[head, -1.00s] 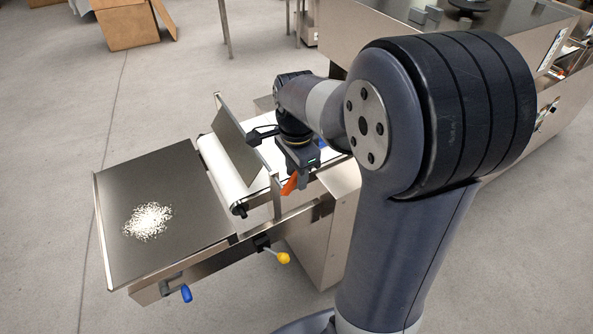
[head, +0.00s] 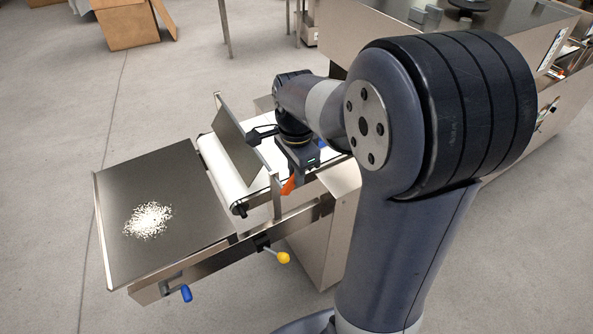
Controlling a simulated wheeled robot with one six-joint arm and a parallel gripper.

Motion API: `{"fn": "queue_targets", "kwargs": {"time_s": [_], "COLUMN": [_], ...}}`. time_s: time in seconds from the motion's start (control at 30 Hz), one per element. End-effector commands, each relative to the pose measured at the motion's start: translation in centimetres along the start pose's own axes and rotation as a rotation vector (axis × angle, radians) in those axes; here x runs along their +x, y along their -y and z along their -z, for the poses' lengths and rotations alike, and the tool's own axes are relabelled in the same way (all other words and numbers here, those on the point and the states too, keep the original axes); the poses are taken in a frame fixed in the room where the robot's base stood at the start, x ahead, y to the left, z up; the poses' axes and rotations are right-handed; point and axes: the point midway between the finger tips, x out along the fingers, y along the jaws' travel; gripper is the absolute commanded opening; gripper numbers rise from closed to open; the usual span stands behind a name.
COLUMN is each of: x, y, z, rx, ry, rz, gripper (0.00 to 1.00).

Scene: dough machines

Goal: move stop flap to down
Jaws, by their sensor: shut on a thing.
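A dark grey plate, which looks like the stop flap (head: 237,149), stands tilted up above the white roller at the end of the belt. An orange handle (head: 289,186) shows just below my gripper (head: 297,177), on the near side of the machine. My gripper points down and is shut on the orange handle. The fingertips are small and partly hidden, so the exact grip is hard to see. My own arm hides the machine to the right of it.
A steel tray (head: 150,255) with a white flour pile (head: 148,220) lies to the left. A yellow-knobbed lever (head: 283,257) and a blue-knobbed lever (head: 186,293) stick out at the front. A cardboard box (head: 128,27) sits on the floor behind. Floor at left is clear.

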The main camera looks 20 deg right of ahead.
Motion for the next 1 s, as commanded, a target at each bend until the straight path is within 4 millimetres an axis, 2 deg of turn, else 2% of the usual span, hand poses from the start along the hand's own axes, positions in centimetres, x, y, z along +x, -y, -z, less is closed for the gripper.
{"fn": "queue_targets", "kwargs": {"time_s": [0.27,1.0], "x": [-0.3,-0.5], "y": [0.1,0.1], "z": [-0.6,-3.6], "rx": [-0.006,-0.002], "ry": [-0.095,-0.610], "rz": [0.002,0.005], "gripper": [0.00,0.00]}}
